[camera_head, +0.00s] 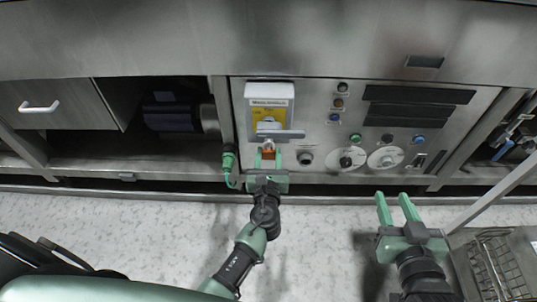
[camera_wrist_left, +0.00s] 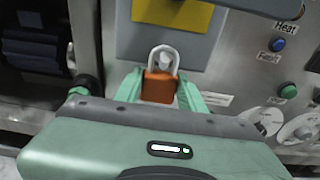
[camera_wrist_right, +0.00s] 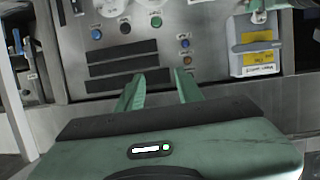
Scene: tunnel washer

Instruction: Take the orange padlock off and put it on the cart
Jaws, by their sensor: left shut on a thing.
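The orange padlock (camera_wrist_left: 160,87) has a silver shackle and sits between the fingers of my left gripper (camera_wrist_left: 159,88) in the left wrist view. In the head view the padlock (camera_head: 267,155) shows just below the switch box (camera_head: 270,92) with a yellow plate and grey handle. My left gripper (camera_head: 268,160) is shut on the padlock body. The shackle stands upright below the handle; I cannot tell whether it still passes through anything. My right gripper (camera_head: 396,208) is open and empty, right of the left one, and faces the panel (camera_wrist_right: 130,50). The cart (camera_head: 500,265) is at the lower right.
The steel control panel has buttons, two round dials (camera_head: 346,158) and dark slots (camera_head: 418,95). A green connector with a cable (camera_head: 229,158) hangs left of the padlock. A wire basket (camera_head: 497,262) lies on the cart. The pale floor between panel and cart is clear.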

